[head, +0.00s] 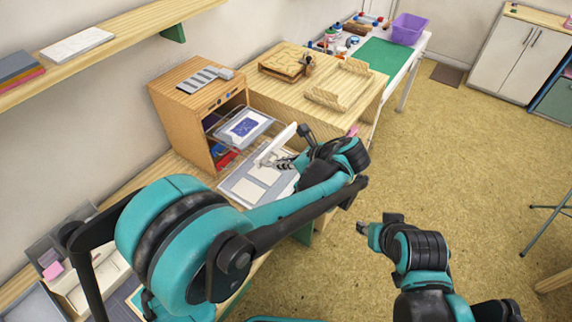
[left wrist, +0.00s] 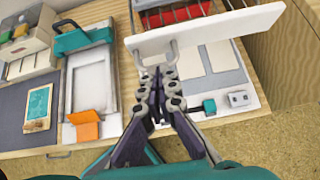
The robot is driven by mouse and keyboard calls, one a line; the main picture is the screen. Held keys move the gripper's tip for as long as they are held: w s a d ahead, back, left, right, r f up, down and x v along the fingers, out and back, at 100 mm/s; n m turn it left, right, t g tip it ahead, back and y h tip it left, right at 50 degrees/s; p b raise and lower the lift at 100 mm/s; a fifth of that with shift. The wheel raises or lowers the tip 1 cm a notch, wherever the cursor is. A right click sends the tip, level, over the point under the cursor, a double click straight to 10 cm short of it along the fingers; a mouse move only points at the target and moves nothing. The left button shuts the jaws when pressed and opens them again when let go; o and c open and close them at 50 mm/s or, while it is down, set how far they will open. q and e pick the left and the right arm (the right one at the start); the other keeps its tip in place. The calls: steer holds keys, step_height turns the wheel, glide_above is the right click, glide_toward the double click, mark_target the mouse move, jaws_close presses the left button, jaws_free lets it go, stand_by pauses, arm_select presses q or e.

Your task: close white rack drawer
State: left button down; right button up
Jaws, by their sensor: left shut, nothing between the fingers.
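The white rack drawer stands pulled out from a wooden cabinet (head: 165,105). Its white front panel (head: 277,146) shows edge-on in the head view. My left gripper (head: 284,163) is shut and empty, close to the outer side of the front. In the left wrist view its fingertips (left wrist: 158,74) are just below the handle; I cannot tell whether they touch. My right gripper (head: 364,228) is away to the right, its jaws unclear.
A clear tray with a blue pad (head: 243,127) juts from the cabinet above the drawer. A grey tray with white cards (head: 245,190) lies under the drawer front. A wooden box top (head: 310,83) is behind. Open floor (head: 450,170) lies to the right.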

arm_select(q)
steer(key=w+a, duration=0.3)
steer(key=a, duration=0.3)
steer(key=w+a+p, duration=0.1)
steer(key=w+a, duration=0.3)
steer(key=a, duration=0.1)
steer(key=w+a, duration=0.3)
steer(key=a, duration=0.3)
steer(key=shift+w+a, duration=0.2)
steer(key=shift+a, duration=0.15)
